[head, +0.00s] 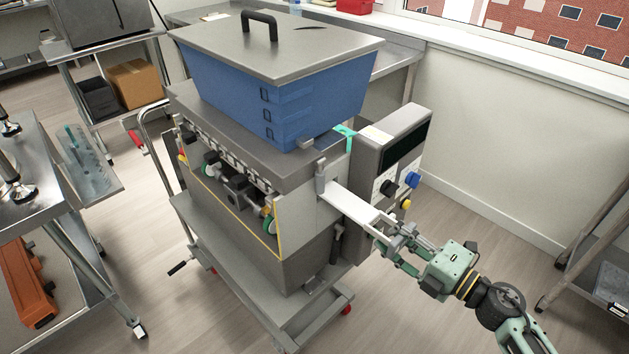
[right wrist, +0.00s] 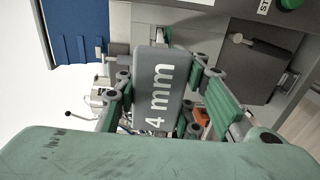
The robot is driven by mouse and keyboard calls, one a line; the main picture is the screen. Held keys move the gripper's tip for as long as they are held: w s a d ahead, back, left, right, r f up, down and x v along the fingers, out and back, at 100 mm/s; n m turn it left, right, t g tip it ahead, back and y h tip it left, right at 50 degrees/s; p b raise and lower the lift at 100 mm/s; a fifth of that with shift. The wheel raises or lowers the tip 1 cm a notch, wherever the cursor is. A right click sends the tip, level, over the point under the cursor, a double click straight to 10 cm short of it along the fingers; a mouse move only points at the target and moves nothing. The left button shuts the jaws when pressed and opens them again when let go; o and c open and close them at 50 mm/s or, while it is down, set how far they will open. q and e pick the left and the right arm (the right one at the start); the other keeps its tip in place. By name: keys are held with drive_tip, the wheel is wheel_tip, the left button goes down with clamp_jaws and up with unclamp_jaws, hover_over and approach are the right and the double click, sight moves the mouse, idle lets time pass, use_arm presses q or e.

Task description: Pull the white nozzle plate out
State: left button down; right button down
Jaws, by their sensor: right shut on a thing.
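The white nozzle plate (head: 352,204) sticks out of the right side of the depositor (head: 300,222), beside the control box. My right gripper (head: 388,238) is shut on the plate's outer end. In the right wrist view the plate's end (right wrist: 160,80), marked "4 mm", lies between the fingers of my right gripper (right wrist: 162,100). The plate's inner part is hidden inside the machine. My left gripper is not in view.
A blue hopper (head: 285,100) with a steel lid sits on the machine. The control box (head: 385,160) stands close behind the plate. A steel table (head: 30,150) is at the left and a rack (head: 600,250) at the right. Open floor (head: 420,310) lies around my right arm.

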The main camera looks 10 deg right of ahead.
drive_tip(key=v, duration=1.8)
idle(1.9)
drive_tip(key=c, duration=2)
unclamp_jaws()
clamp_jaws()
